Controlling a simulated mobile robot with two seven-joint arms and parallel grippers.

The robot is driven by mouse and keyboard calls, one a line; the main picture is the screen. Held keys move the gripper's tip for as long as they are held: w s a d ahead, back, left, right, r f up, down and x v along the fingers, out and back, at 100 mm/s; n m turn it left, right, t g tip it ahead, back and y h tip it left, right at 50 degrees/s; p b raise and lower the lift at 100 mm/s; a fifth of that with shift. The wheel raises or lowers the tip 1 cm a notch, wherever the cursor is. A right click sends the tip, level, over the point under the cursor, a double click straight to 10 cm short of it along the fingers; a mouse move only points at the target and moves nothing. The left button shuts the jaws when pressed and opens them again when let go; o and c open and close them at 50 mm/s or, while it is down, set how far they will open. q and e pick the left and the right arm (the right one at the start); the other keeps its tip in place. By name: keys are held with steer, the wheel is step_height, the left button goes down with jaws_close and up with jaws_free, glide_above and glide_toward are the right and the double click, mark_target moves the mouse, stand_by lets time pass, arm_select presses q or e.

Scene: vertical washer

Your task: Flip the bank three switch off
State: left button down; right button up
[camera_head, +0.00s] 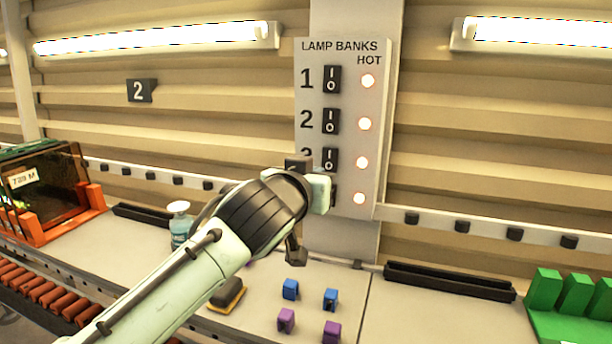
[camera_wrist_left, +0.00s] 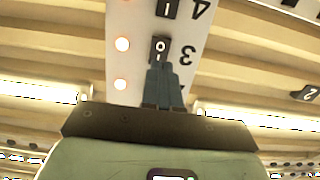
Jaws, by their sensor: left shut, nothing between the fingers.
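The lamp bank panel (camera_head: 345,65) is an upright grey plate with numbered rocker switches and a column of lit round lamps. The bank three switch (camera_head: 331,156) is black with I and O marks. The lamp beside it (camera_head: 361,163) glows. My left arm reaches up to the panel, and its hand hides the bank four switch and part of the 3. In the left wrist view, which is upside down, my left gripper (camera_wrist_left: 162,70) is shut and empty. Its tips overlap the edge of the bank three switch (camera_wrist_left: 160,43); I cannot tell whether they touch. My right gripper is not in view.
The bank one switch (camera_head: 332,79) and bank two switch (camera_head: 331,121) sit above. Below is a bench with blue blocks (camera_head: 290,289), purple blocks (camera_head: 286,320), a spray bottle (camera_head: 180,224) and a black tray (camera_head: 449,281). A green rack (camera_head: 545,292) stands at right.

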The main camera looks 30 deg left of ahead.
mark_target(329, 167)
arm_select(q)
steer(key=p+x, duration=0.1)
steer(key=x, duration=0.5)
steer(key=shift+r, duration=0.1)
steer(key=shift+w+a+p, duration=0.15)
steer(key=shift+w+p, duration=0.25)
steer(key=shift+w, duration=0.2)
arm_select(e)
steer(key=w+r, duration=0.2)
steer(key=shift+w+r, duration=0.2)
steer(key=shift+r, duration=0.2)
arm_select(q)
steer(key=shift+s, duration=0.1)
